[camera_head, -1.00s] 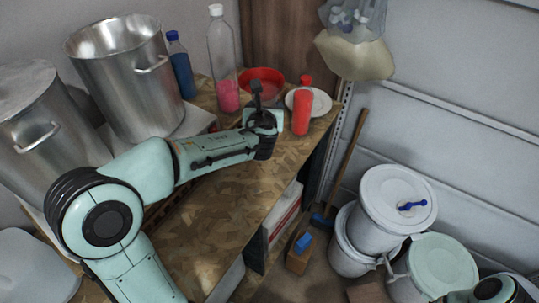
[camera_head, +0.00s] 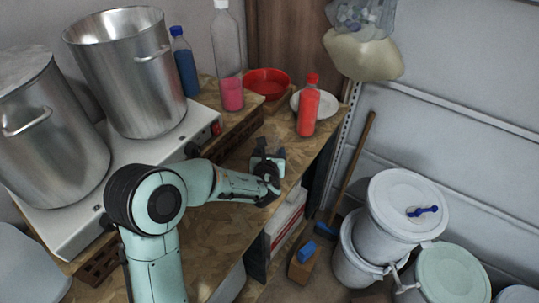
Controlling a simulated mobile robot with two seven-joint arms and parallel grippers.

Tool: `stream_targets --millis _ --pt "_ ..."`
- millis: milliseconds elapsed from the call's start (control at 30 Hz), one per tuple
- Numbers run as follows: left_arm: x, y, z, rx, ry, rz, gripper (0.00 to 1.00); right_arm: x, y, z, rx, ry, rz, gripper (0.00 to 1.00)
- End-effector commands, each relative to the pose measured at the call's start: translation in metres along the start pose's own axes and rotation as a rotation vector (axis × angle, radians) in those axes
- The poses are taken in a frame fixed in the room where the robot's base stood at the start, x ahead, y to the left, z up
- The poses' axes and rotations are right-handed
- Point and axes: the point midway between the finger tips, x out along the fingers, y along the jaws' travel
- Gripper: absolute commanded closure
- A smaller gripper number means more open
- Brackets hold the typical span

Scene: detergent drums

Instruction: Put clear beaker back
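I cannot make out a clear beaker in the head view. My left gripper (camera_head: 269,152) is over the wooden worktop (camera_head: 225,235), near its right edge. Its two fingers stand apart, and I see nothing between them. It is in front of the red bowl and to the left of the red bottle, touching neither. My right gripper is not in view.
On the worktop are a red bottle (camera_head: 308,108), a white plate (camera_head: 325,101), a red bowl (camera_head: 266,78), a clear bottle with pink liquid (camera_head: 228,60) and a blue bottle (camera_head: 184,62). Metal pots (camera_head: 125,75) stand on a white hotplate (camera_head: 140,153). White drums (camera_head: 400,215) stand at right.

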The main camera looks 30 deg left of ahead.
Motion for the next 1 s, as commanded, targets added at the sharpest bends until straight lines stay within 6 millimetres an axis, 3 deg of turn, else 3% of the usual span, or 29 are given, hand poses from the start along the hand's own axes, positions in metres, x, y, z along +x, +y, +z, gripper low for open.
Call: stream_targets --millis 400,433,500,867,1000 --pt "0.001 0.0 -0.004 0.0 0.0 -0.001 0.62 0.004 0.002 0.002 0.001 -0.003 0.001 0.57" --pt "0.001 0.0 -0.004 0.0 0.0 -0.001 0.25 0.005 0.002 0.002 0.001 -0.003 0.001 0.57" --pt "0.001 -0.001 -0.003 0.0 0.0 -0.001 0.03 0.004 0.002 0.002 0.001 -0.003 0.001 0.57" --pt "0.0 -0.001 0.001 0.0 -0.001 -0.001 0.03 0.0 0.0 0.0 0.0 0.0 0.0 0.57" --pt "-0.017 -0.001 0.001 0.0 -0.003 -0.004 0.03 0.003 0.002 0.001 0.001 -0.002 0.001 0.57"
